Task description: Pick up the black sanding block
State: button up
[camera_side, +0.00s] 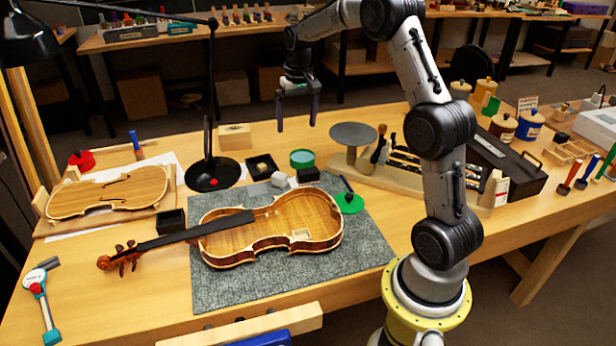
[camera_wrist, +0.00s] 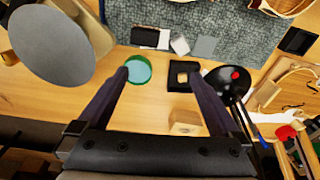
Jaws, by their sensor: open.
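The black sanding block (camera_side: 307,175) lies on the back edge of the grey mat, behind the violin body, beside a small light grey block (camera_side: 279,179). In the wrist view the black block (camera_wrist: 145,37) is at the upper middle, beyond the fingertips, with the light grey block (camera_wrist: 180,45) to its right. My gripper (camera_side: 297,125) is open and empty, fingers pointing down, high above the back part of the bench. In the wrist view my gripper's (camera_wrist: 159,73) fingers spread on either side of bare wood and are apart from the block.
A green round tin (camera_side: 302,158) and a black tray (camera_side: 261,167) stand close behind the block. The violin (camera_side: 270,232) lies in front on the mat (camera_side: 225,297). A round grey disc on a stand (camera_side: 353,134) is to the right, and a black lamp base (camera_side: 212,174) to the left.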

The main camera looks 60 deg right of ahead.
jog(key=s+d+f+m, duration=0.1)
jog(key=s+d+f, duration=0.15)
jog(key=f, duration=0.25)
send_over(308, 171)
jog(key=shift+g+y, duration=0.3)
jog(key=shift+g, duration=0.1)
jog(key=f, duration=0.7)
jog(key=shift+d+f, duration=0.2)
jog(key=shift+f, duration=0.2)
jog(key=shift+a+f, duration=0.15)
jog(key=shift+f, duration=2.65)
jog(key=shift+c, duration=0.3)
jog(key=c, duration=1.1)
jog(key=shift+r, duration=0.1)
